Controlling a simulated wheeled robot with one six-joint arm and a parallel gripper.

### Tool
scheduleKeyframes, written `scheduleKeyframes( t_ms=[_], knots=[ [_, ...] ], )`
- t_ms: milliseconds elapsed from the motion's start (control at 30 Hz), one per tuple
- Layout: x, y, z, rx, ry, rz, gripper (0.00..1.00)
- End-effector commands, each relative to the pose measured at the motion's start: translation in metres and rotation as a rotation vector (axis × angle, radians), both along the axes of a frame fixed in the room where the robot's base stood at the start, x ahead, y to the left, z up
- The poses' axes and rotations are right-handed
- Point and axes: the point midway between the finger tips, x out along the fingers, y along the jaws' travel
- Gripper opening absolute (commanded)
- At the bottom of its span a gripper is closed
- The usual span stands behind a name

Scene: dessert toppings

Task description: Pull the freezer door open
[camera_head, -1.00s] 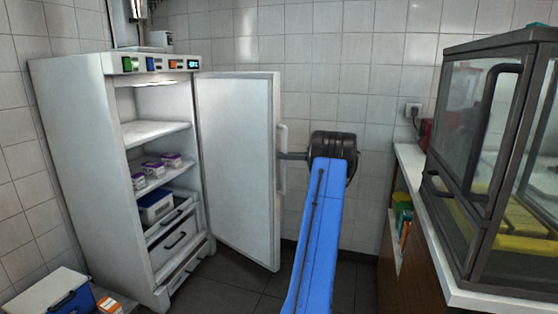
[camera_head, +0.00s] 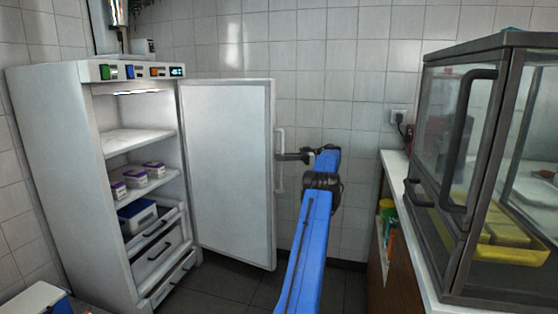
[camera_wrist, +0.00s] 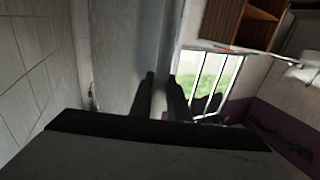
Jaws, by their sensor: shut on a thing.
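The white freezer (camera_head: 45,160) stands at the left with its door (camera_head: 225,165) swung wide open to the right. Its shelves and drawers are exposed. The door's light vertical handle (camera_head: 280,170) is on the door's right edge. My gripper (camera_head: 283,156) is at the handle, shut on it, with my blue arm reaching up from below. In the wrist view the two dark fingers of my gripper (camera_wrist: 160,95) point at a pale grey surface, and the grip itself is hard to make out.
Small purple-and-white boxes (camera_head: 153,169) and a blue container (camera_head: 138,215) sit inside the freezer. A counter (camera_head: 397,185) with a glass display case (camera_head: 490,170) stands at the right. Dark floor (camera_head: 225,285) shows below the door. A tiled wall is behind.

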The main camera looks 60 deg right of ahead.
Motion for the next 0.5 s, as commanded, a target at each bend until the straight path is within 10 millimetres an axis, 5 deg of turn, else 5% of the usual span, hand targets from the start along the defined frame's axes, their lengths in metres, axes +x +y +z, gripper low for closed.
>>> scheduleKeyframes(
  t_ms=[500],
  knots=[
    [0.001,-0.012,0.001,-0.002,-0.001,0.018,0.00]
  ],
)
